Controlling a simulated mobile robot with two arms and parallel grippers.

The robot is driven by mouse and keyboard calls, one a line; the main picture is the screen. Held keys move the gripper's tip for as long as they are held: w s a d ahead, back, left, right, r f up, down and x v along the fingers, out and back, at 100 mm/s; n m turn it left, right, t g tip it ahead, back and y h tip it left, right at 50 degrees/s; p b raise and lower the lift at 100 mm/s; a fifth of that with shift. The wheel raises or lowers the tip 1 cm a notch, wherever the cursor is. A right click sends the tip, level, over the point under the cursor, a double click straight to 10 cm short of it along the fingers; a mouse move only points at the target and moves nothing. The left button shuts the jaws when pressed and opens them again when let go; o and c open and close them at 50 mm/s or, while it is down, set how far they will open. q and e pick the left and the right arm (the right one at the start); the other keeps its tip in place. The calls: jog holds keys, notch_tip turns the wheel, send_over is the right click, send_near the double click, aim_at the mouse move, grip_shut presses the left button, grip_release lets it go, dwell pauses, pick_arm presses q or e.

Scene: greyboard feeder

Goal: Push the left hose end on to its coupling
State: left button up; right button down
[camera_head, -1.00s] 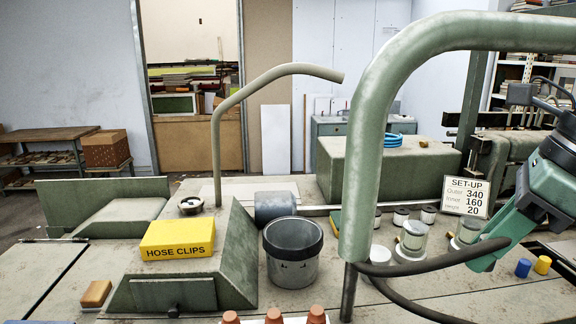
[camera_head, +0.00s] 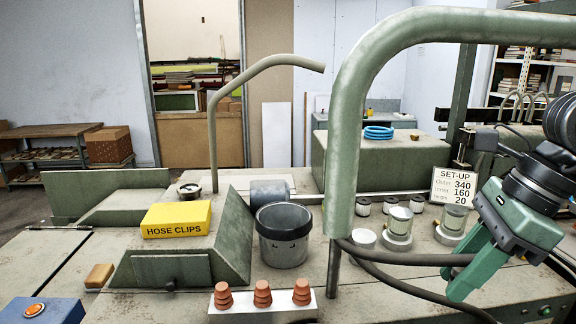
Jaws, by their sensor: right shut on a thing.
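My right gripper (camera_head: 462,280) comes in from the right, pointing down and to the left. Its green jaws are shut on a dark hose (camera_head: 400,257), which runs left to the large green bent pipe (camera_head: 343,130). The held hose end is mostly hidden by the jaws. A second dark hose (camera_head: 425,297) curves off to the lower right. Metal-based cylinders (camera_head: 398,228) (camera_head: 453,222) stand behind the hose. I cannot tell whether one is the coupling. My left gripper is out of view.
A grey bucket (camera_head: 284,240), a yellow HOSE CLIPS box (camera_head: 176,219) on a sloped green block and a white strip (camera_head: 262,312) with terracotta cones stand to the left. A SET-UP sign (camera_head: 455,188) stands behind my right gripper. Bare bench top (camera_head: 375,290) shows beneath the hoses.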

jog(key=s+a+f+n+g+h+b, duration=0.2)
jog(key=f+n, duration=0.8)
jog(key=f, duration=0.4)
jog(key=s+a+f+n+g+h+b, duration=0.2)
jog(key=f+n+g, duration=0.1)
jog(key=f+n, duration=0.8)
notch_tip(320, 180, down, 3)
jog(key=shift+s+f+g, duration=0.15)
jog(key=shift+s+g, duration=0.15)
jog(key=shift+s, duration=0.1)
jog(key=w+a+r+n+h, duration=0.1)
jog(key=a+r+n, duration=0.1)
jog(key=a+r, duration=0.2)
jog(key=w+a+r+n+h, duration=0.1)
jog(key=a+r, duration=0.4)
jog(key=r, duration=0.6)
jog(key=shift+n, duration=0.9)
